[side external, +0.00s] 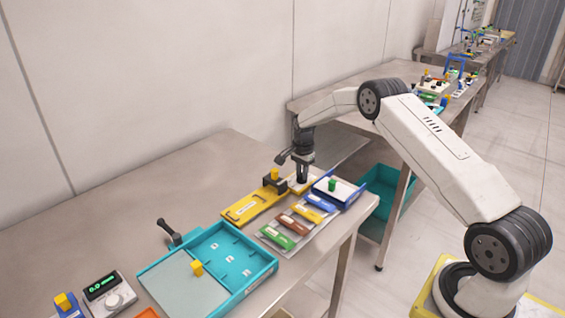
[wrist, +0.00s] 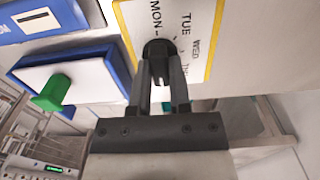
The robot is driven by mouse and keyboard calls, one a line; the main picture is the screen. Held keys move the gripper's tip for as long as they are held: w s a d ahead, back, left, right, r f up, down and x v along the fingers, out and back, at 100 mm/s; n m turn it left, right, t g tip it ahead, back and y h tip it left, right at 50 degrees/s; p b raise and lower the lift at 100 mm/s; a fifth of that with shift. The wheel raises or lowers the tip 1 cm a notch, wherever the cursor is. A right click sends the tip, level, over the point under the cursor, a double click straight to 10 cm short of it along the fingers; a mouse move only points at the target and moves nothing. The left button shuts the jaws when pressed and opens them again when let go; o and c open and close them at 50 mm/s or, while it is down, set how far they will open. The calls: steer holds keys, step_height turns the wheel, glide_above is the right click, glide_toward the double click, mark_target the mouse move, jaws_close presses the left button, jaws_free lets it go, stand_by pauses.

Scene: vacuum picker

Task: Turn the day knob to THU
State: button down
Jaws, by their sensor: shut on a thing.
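The day knob (wrist: 157,47) is black and round, on a white panel (wrist: 205,22) with a yellow edge in the wrist view. MON, TUE, WED and a partly legible TH label are printed around it. My gripper (wrist: 160,62) is shut on the day knob, with one finger on each side. The fingers cover part of the knob, and I cannot tell which day it points to. In the side view my gripper (side external: 302,181) points down at the panel (side external: 294,187) and hides the knob.
A blue-edged box with a green knob (wrist: 50,92) stands close beside the panel; it also shows in the side view (side external: 332,185). A yellow slider unit (side external: 245,208), several coloured bars (side external: 290,222) and a teal tray (side external: 262,277) share the metal table (side external: 130,190).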

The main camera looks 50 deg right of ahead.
steer(key=shift+n, duration=0.5)
steer(key=n, duration=0.3)
steer(key=shift+n, duration=2.4)
steer(key=c, duration=0.6)
jaws_free()
steer(key=shift+o, duration=0.2)
steer(key=shift+r, duration=0.1)
steer(key=shift+r, duration=3.9)
